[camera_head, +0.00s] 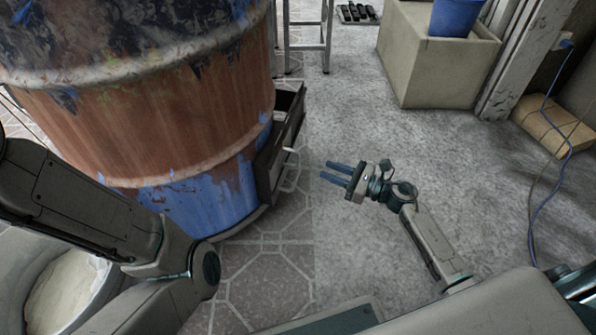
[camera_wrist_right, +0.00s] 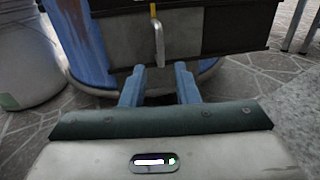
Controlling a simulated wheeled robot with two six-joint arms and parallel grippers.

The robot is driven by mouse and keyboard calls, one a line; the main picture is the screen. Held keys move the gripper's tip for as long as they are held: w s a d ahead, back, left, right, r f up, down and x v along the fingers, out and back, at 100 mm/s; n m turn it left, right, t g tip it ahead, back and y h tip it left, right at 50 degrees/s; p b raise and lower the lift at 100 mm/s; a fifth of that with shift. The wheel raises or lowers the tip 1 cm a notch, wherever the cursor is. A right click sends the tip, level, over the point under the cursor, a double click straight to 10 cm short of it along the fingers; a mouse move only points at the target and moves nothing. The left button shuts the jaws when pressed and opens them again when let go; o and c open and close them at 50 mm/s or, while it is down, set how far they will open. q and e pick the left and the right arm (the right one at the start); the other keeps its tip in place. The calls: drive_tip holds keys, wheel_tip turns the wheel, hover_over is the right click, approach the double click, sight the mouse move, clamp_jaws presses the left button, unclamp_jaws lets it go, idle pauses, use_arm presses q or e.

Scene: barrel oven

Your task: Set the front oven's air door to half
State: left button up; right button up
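The front oven is a rusty, blue-painted barrel (camera_head: 160,115) at the left of the head view. Its dark air door (camera_head: 275,150) sits low on the barrel's right side, with a pale handle (camera_head: 289,155). In the right wrist view the door (camera_wrist_right: 215,32) is a grey panel in a dark frame, and the handle (camera_wrist_right: 158,42) hangs upright with a yellow mark above it. My right gripper (camera_head: 334,172) is open and empty, its blue fingers pointing at the door, apart from the handle. My left arm crosses the lower left; its gripper is out of view.
A bucket with pale contents (camera_head: 65,285) stands at the lower left. A cardboard box (camera_head: 548,130) and blue cable (camera_head: 563,165) lie at the right. The floor around my right gripper is clear.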

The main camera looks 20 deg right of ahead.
sight(298, 163)
drive_tip(key=b+x, duration=0.1)
drive_tip(key=x, duration=0.2)
drive_tip(key=b+x, duration=0.1)
drive_tip(key=x, duration=0.3)
drive_tip(key=b+x, duration=0.2)
drive_tip(key=x, duration=0.2)
drive_tip(key=shift+f, duration=0.3)
clamp_jaws()
